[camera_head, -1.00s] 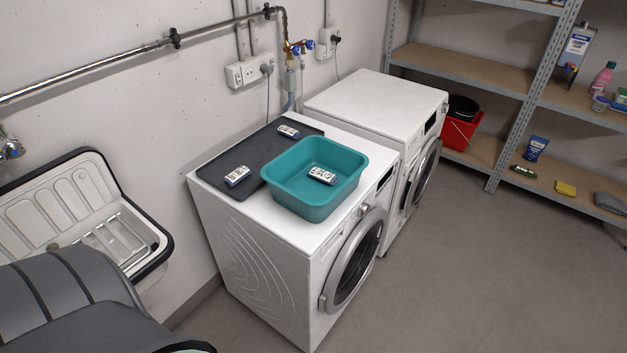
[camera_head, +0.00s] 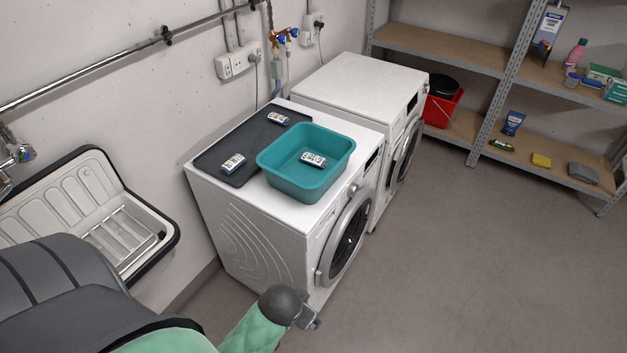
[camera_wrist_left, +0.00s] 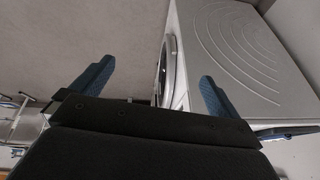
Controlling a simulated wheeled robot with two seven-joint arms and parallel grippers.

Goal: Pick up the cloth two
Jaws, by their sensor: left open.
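Three small white-and-dark rolled bundles look like folded cloths; I cannot tell which is cloth two. One bundle (camera_head: 233,163) lies on the near left of the dark mat (camera_head: 228,146), another bundle (camera_head: 278,118) at the mat's far end. The third bundle (camera_head: 313,159) lies inside the teal basin (camera_head: 278,182). My left gripper (camera_head: 309,319) is low in front of the near washing machine, well below and apart from the bundles. In the left wrist view its fingers (camera_wrist_left: 155,88) are spread and empty, with the machine's side panel beyond. My right gripper is not in view.
The mat and basin sit on the near washing machine (camera_head: 255,246); a second machine (camera_head: 358,85) stands behind it with a bare top. A sink (camera_head: 92,215) is at left. Shelving (camera_head: 440,52) and a red bucket (camera_head: 441,108) stand at back right. The floor at right is clear.

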